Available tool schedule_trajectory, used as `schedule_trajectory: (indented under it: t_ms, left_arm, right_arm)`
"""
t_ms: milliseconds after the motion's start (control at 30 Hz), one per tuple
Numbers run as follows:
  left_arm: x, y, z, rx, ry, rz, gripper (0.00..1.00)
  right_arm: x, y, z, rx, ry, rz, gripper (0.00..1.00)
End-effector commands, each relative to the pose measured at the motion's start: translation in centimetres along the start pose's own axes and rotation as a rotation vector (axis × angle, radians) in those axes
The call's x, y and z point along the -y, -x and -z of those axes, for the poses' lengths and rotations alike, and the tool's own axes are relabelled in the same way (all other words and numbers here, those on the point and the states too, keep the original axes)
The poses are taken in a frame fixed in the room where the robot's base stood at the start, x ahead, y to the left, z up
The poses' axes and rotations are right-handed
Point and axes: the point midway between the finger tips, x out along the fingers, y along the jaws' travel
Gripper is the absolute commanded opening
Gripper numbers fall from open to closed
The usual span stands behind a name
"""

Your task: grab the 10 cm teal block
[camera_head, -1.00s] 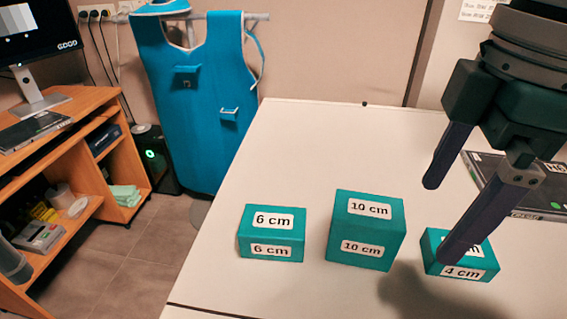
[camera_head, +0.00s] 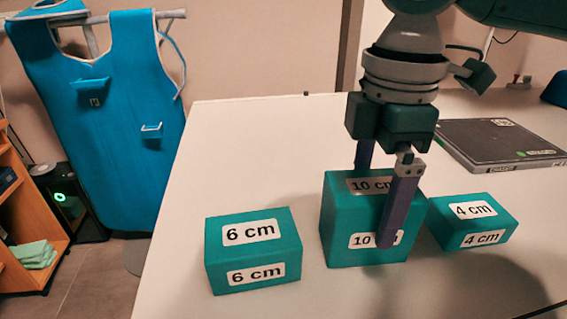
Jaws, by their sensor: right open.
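The 10 cm teal block (camera_head: 345,215) stands on the white table between two smaller teal blocks, with white labels on its top and front. My right gripper (camera_head: 378,205) points down at it and is open. One finger shows in front of the block's right part and covers some of both labels. The other finger is behind the block's top edge, its tip hidden. I cannot tell whether either finger touches the block. My left gripper is not in view.
The 6 cm teal block (camera_head: 215,258) stands to the left and the 4 cm teal block (camera_head: 500,219) close on the right. A dark flat case (camera_head: 490,140) lies at the back right of the white table (camera_head: 240,140). A blue apron (camera_head: 110,130) hangs behind.

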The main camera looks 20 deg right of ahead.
Motion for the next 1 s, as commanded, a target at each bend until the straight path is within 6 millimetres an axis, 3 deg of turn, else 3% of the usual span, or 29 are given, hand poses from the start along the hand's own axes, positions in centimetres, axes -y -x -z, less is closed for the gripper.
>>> schedule_trajectory:
  t_ms: [133,400,1000]
  left_arm:
    - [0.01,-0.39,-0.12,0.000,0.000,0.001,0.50]
    - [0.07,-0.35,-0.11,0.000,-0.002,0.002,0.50]
    - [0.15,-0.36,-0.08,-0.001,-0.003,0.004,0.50]
  right_arm:
    - [0.01,-1.73,-0.01,0.000,0.001,0.000,1.00]
    - [-0.02,-1.84,0.00,0.000,0.001,-0.001,0.98]
    - [-0.01,-1.80,-0.01,0.000,0.001,-0.001,0.30]
